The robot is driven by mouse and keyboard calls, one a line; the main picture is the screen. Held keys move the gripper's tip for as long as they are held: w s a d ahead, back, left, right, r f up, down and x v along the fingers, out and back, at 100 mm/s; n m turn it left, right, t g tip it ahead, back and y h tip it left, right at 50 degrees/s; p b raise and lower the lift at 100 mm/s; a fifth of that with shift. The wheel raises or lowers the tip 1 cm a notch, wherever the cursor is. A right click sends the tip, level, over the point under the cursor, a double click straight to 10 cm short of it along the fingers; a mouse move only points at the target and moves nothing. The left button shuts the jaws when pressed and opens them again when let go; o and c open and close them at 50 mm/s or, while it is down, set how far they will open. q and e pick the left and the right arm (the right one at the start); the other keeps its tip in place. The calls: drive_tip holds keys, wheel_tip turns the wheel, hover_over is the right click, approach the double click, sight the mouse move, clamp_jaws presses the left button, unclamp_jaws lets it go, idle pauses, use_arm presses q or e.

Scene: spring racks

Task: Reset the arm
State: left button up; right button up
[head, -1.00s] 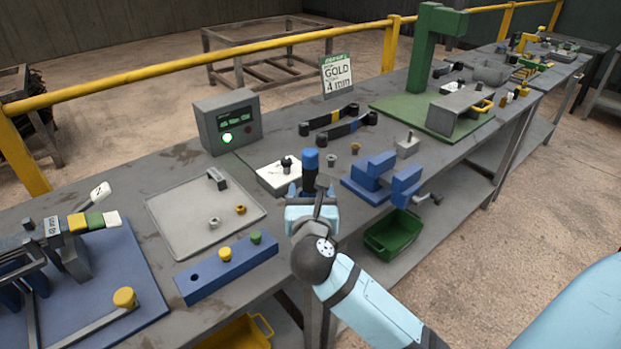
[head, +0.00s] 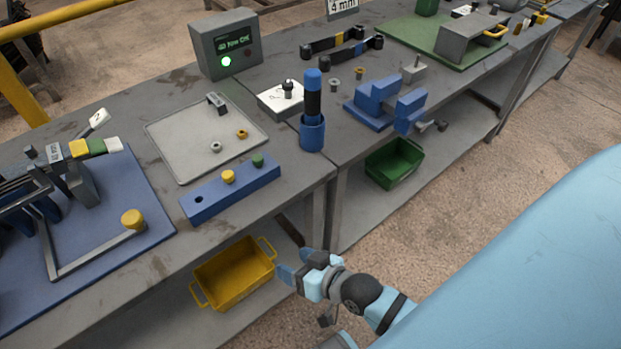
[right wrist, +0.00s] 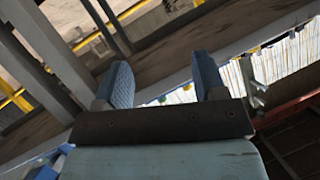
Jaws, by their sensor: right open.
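My right gripper (head: 298,270) is low in the head view, in front of the bench's front edge and beside the yellow bin. Its two blue fingers also show in the right wrist view (right wrist: 163,88), spread apart with nothing between them. A blue and black tool (head: 312,95) stands upright in a blue cup (head: 312,133) near the bench's front edge, well away from the gripper. My left gripper is in neither view.
A yellow bin (head: 207,291) and a green bin (head: 399,183) sit below the bench top. On the bench are a grey tray (head: 180,150), a blue block with plugs (head: 208,204), a blue vise (head: 375,92) and a control box (head: 204,45). Open floor lies to the right.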

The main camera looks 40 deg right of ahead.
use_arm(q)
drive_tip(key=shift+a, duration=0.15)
use_arm(e)
drive_tip(key=s+f+n+g, duration=0.1)
drive_tip(key=f, duration=0.1)
drive_tip(key=s+d+f+n+g+h, duration=0.1)
drive_tip(key=s+f, duration=0.1)
drive_tip(key=shift+s+d+f, duration=0.1)
drive_tip(key=shift+s+d, duration=0.05)
use_arm(q)
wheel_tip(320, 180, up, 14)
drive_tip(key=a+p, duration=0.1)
drive_tip(key=p, duration=1.6)
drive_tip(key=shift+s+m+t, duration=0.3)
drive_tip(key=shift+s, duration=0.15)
use_arm(e)
wheel_tip(320, 180, up, 14)
drive_tip(key=d+n, duration=0.1)
drive_tip(key=shift+s+h, duration=0.4)
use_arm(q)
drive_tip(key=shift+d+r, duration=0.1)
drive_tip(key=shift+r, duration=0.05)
use_arm(e)
drive_tip(key=shift+r, duration=0.3)
